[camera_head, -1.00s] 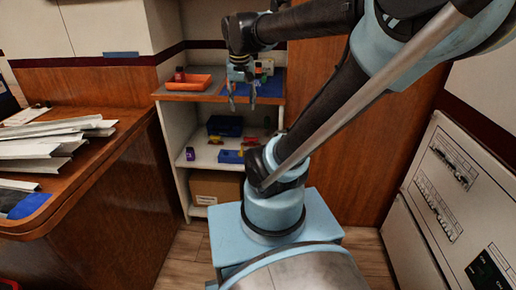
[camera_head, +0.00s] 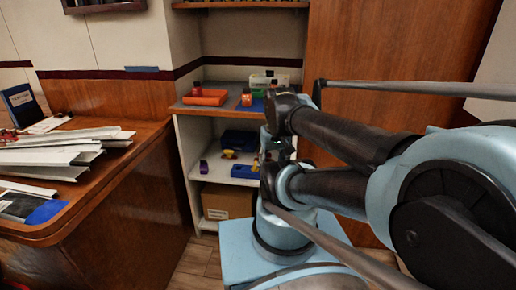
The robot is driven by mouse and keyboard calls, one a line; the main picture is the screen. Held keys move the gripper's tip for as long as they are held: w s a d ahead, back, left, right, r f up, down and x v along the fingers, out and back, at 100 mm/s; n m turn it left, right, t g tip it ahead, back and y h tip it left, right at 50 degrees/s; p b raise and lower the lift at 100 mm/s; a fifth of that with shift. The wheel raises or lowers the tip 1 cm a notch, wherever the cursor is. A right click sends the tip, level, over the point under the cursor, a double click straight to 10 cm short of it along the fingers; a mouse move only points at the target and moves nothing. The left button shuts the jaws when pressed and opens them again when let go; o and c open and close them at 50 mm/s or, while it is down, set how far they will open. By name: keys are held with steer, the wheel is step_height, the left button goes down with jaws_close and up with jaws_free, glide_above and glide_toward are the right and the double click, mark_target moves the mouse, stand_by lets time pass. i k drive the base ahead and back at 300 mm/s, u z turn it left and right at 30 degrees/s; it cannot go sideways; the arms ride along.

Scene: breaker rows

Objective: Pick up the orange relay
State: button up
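A small orange block with a darker red top, which looks like the orange relay (camera_head: 246,99), stands upright on the top shelf, at the left edge of a blue mat (camera_head: 257,106). My gripper (camera_head: 277,152) is lower and to the right of it, in front of the shelf unit and apart from the relay. My gripper is small, dark and partly hidden by my arm, so its fingers cannot be made out.
An orange tray (camera_head: 206,98) with a red piece (camera_head: 197,89) is left of the relay. A pale device (camera_head: 269,80) stands behind the mat. The lower shelf holds a dark blue bin (camera_head: 240,140) and a blue block (camera_head: 245,171). A counter with metal strips (camera_head: 62,148) is left.

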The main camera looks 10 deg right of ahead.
mark_target(247, 95)
steer(key=z, duration=0.5)
steer(key=k, duration=1)
steer(key=u, duration=0.35)
